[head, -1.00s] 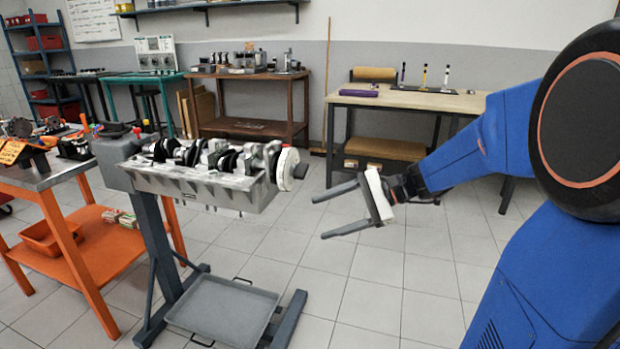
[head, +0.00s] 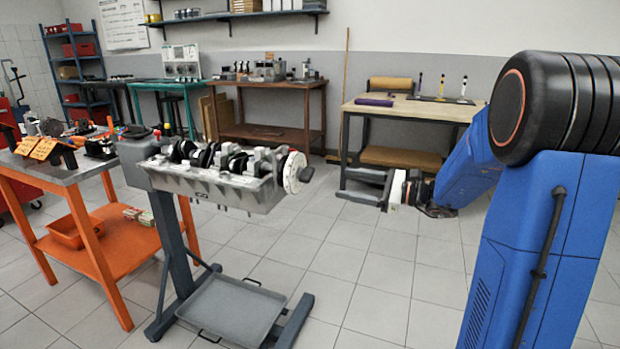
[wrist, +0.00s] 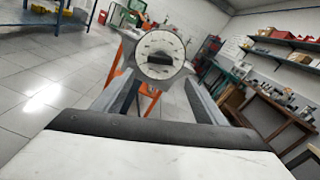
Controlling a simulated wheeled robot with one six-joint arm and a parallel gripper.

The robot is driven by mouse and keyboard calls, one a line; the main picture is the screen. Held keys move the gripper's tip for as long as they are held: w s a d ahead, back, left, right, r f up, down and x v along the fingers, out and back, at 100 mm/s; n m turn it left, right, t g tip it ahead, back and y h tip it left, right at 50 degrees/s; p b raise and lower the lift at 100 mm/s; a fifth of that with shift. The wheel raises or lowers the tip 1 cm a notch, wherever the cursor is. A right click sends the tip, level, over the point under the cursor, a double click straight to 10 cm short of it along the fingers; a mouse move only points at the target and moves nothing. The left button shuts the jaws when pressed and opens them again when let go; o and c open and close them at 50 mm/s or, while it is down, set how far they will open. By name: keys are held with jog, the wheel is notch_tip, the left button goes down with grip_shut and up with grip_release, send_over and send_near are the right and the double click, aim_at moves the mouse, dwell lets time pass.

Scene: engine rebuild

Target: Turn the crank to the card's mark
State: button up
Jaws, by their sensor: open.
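The engine block (head: 225,188) sits on a grey stand with the crankshaft (head: 215,157) lying in its top. A pale round dial (head: 293,173) with a dark hub is at the crank's right end. In the wrist view the dial (wrist: 158,68) faces me, with marks around its rim and a dark bar across its middle, close to level; the marks are too small to read. My gripper (head: 360,186) is open and empty, to the right of the dial and apart from it. In the wrist view its fingers (wrist: 160,98) stand apart, pointing toward the dial. Orange cards (head: 42,148) stand on the left table; their writing is unreadable.
A grey drip tray (head: 232,312) lies on the stand's base. The orange-legged table (head: 75,172) is close on the left. A wooden workbench (head: 420,108) stands behind my arm. The floor between the dial and my gripper is clear.

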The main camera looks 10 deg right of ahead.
aim_at(310, 176)
jog(key=x, duration=1.3)
jog(key=c, duration=1.1)
